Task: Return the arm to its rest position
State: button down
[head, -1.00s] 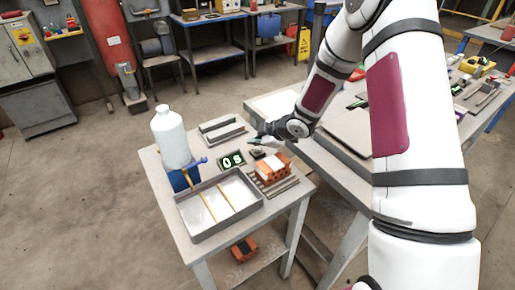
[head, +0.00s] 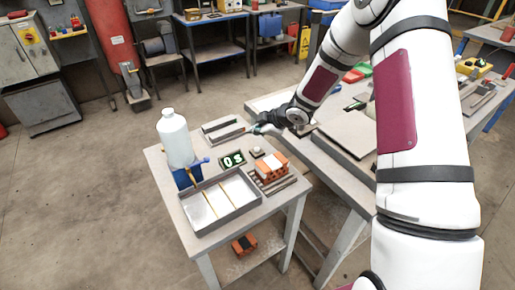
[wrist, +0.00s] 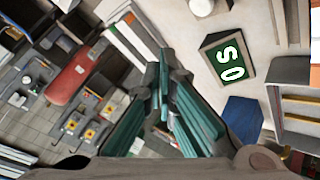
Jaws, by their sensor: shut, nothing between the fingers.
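My gripper (head: 258,129) hangs above the back right edge of the small table (head: 164,170), near the grey open holder (head: 224,131). Its teal fingers meet at the tips in the wrist view (wrist: 163,68), with nothing between them. The orange hollow brick (head: 277,172), with a white top, sits on a slatted rack (head: 280,185) in front of my gripper, apart from it. My arm reaches in from the right.
A display (head: 233,159), also in the wrist view (wrist: 229,60), stands near a small round button (head: 257,151). A grey tray (head: 213,222), a white bottle (head: 174,138) and a blue stand (head: 186,176) occupy the left. A larger workbench (head: 318,157) adjoins at right. Another orange brick (head: 244,244) lies below.

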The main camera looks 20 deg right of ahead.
dwell(0.7)
jog(key=s+d+r+m+h, duration=0.35)
jog(key=s+r, duration=0.45)
jog(key=r, duration=0.3)
jog(key=s+d+r+m+h, duration=0.3)
jog(key=s+r+m, duration=0.3)
jog(key=r, duration=0.6)
jog(key=s+a+r+m+g+y, duration=0.1)
jog(key=s+a+m, duration=0.1)
jog(key=s, duration=1.1)
jog(key=s+a+r+m+g+y, duration=0.1)
jog(key=s+a+r+m+g, duration=0.1)
jog(key=s, duration=1.2)
jog(key=shift+s+a+r+m, duration=0.2)
jog(key=shift+a+r+m, duration=0.1)
jog(key=shift+a+m, duration=0.5)
